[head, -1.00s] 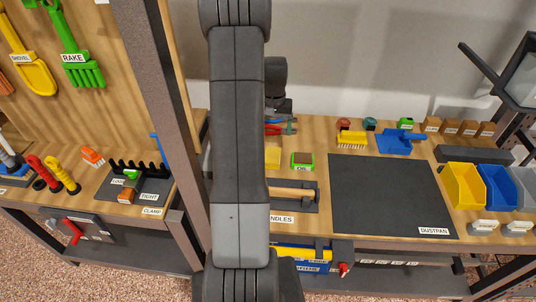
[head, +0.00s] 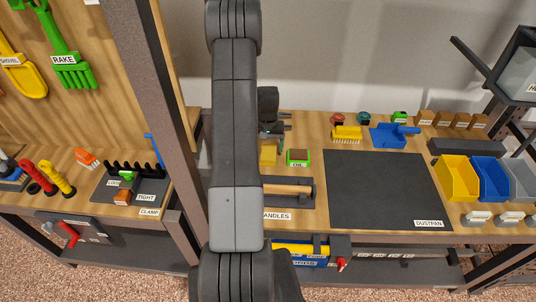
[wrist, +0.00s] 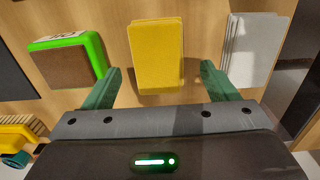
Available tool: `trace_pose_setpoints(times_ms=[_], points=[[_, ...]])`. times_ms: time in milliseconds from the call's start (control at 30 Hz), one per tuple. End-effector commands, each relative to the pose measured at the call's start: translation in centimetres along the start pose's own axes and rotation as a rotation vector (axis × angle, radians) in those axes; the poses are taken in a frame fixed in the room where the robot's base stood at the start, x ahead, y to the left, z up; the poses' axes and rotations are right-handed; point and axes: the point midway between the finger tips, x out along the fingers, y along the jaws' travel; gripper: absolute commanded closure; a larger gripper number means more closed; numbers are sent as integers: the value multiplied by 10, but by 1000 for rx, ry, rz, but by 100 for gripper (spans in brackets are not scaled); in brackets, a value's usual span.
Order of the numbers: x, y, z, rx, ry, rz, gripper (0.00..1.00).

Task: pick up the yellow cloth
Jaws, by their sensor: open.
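The yellow cloth (wrist: 157,58) lies folded on the wooden bench top, in the upper middle of the wrist view. In the head view the yellow cloth (head: 268,154) shows just right of my arm, partly in shadow. My gripper (wrist: 160,85) is open and empty, its two green fingers spread to either side of the cloth's near end. I cannot tell how high the fingertips are above the bench. In the head view my gripper (head: 272,130) is mostly hidden behind my wrist.
A tray with a wooden handle (head: 288,191) and a dark mat (head: 385,188) are nearby.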

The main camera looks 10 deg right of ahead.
Motion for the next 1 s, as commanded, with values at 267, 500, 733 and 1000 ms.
trace_pose_setpoints(times_ms=[267, 500, 733, 1000], points=[[32, 1, 3, 0, -2, 0, 20], [36, 1, 3, 0, -1, 0, 20], [36, 1, 3, 0, -1, 0, 51], [36, 1, 3, 0, 0, 0, 68]])
